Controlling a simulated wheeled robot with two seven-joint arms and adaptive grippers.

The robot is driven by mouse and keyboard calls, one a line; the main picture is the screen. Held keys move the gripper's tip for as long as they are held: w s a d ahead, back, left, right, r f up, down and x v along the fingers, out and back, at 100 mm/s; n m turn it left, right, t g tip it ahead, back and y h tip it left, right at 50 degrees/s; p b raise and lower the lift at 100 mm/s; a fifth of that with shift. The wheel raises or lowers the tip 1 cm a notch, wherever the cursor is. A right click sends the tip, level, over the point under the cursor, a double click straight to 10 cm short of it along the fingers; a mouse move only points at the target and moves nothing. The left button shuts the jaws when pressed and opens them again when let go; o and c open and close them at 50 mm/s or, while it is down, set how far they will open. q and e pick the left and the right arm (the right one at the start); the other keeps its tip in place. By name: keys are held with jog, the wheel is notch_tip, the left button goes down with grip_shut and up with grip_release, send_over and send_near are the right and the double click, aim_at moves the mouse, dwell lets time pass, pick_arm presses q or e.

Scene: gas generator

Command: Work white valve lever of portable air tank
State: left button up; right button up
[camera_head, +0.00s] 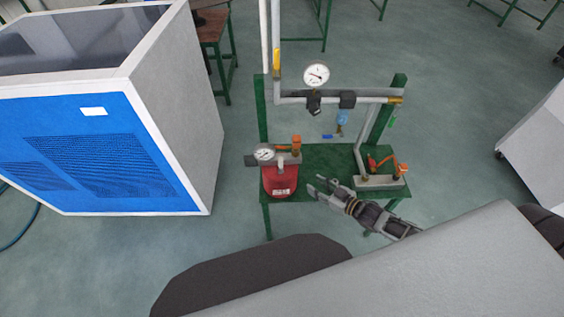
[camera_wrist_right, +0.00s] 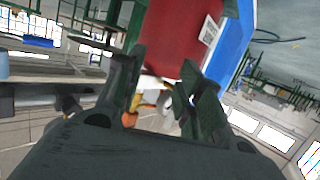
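The portable air tank (camera_head: 281,182) is a red cylinder standing on the left part of a green table. A round gauge (camera_head: 264,154) and an orange upright part (camera_head: 296,145) sit on its top. A small white lever (camera_head: 281,163) shows at the top of the tank. My right gripper (camera_head: 316,188) is just to the right of the tank, with its fingers apart and pointing toward it. In the right wrist view, the open fingers (camera_wrist_right: 168,95) frame the red tank (camera_wrist_right: 175,40) and a whitish part (camera_wrist_right: 158,104), probably the lever. Nothing is clearly held. My left gripper is out of view.
The green table (camera_head: 335,155) also carries grey piping with a white gauge (camera_head: 316,74) and a small base with an orange-handled valve (camera_head: 400,170) to the right. A large blue-and-white cabinet (camera_head: 100,150) stands at the left. Open floor (camera_head: 460,100) lies at the right.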

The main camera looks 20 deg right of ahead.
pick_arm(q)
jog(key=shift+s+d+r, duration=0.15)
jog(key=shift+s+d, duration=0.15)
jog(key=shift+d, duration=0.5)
pick_arm(e)
notch_tip(320, 180, up, 10)
jog(key=s+a+n+y, duration=0.2)
jog(key=y, duration=0.3)
jog(key=shift+s+a, duration=0.3)
jog(key=shift+a, duration=0.1)
jog(key=shift+r, duration=0.1)
jog(key=shift+w, duration=0.1)
send_near(281, 166)
jog(key=shift+w+a, duration=0.55)
jog(key=shift+w, duration=0.65)
pick_arm(q)
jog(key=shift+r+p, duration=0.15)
jog(key=shift+p, duration=0.15)
pick_arm(e)
jog(key=shift+r+x, duration=0.2)
jog(key=shift+x, duration=1.8)
jog(key=shift+r+x, duration=0.2)
jog(key=shift+x, duration=1.75)
jog(key=shift+c, duration=0.4)
grip_shut()
